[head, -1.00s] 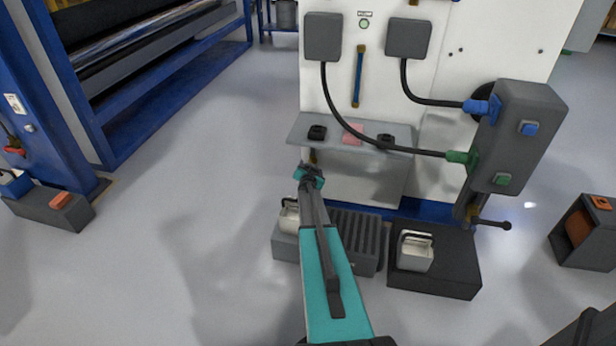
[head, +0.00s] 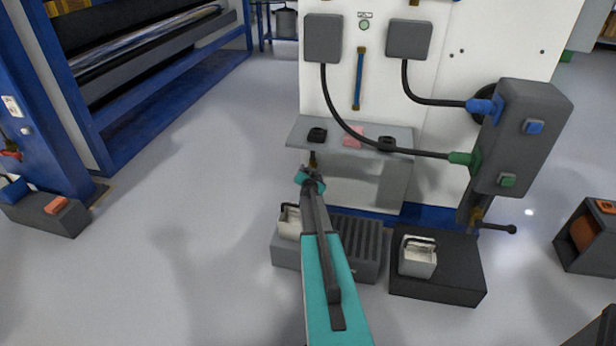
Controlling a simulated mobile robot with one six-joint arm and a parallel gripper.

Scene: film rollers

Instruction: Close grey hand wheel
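No grey hand wheel can be made out for certain. A dark round disc (head: 483,104) shows partly behind the blue plug on the right of the white panel. A dark lever handle (head: 497,228) with a brass-coloured fitting sticks out low on the right, below the grey box. My arm reaches forward from the bottom middle. My gripper (head: 312,163) is small and far off at its end, in front of the grey shelf's (head: 305,131) left front edge. Its fingers are too small to tell open from shut, and I cannot tell whether it touches anything.
The shelf carries two dark pieces and a pink block (head: 353,136). Cables hang from the panel to the grey box (head: 520,140). A ribbed grey base (head: 355,250) and a black base (head: 435,285) with a white canister (head: 417,260) stand below.

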